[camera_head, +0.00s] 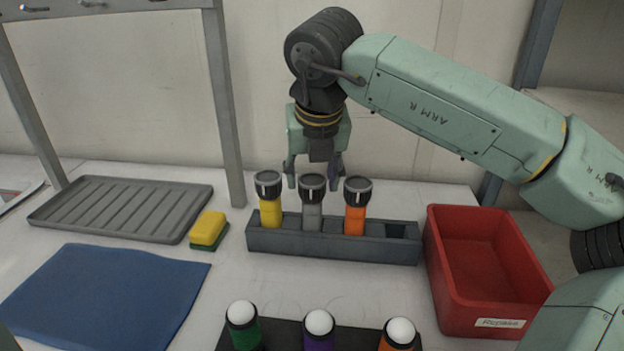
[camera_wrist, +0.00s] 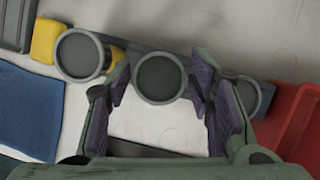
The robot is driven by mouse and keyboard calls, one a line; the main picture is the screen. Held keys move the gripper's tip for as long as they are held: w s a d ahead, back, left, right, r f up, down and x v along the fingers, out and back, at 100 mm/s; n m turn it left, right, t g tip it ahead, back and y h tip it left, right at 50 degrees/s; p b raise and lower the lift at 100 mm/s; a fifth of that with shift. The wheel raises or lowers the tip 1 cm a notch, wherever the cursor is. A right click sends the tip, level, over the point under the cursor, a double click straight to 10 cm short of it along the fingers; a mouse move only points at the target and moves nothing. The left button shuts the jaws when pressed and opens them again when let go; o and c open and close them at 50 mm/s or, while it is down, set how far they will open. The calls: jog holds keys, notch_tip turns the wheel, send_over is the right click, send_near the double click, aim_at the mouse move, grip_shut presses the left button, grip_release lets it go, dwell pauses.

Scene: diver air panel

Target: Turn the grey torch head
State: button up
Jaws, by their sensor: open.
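Three torches stand upright in a dark grey rack, with yellow, grey and orange bodies from left to right. The grey torch (camera_head: 312,200) is in the middle; its dark round head (camera_wrist: 160,77) shows in the wrist view between my gripper's fingers. My gripper (camera_head: 318,178) is open and points down, above and slightly behind the grey torch head in the head view. In the wrist view my fingers (camera_wrist: 160,85) stand either side of the head, with no clear contact. The yellow torch (camera_head: 270,210) and the orange torch (camera_head: 355,218) flank it closely.
The rack (camera_head: 330,245) has an empty slot at its right end. A red bin (camera_head: 440,285) stands right of it. A sponge (camera_head: 208,230), a grey ribbed tray (camera_head: 45,215) and a blue cloth (camera_head: 100,290) lie left. Several white-topped items stand in front.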

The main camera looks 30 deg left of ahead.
jog(key=v, duration=1)
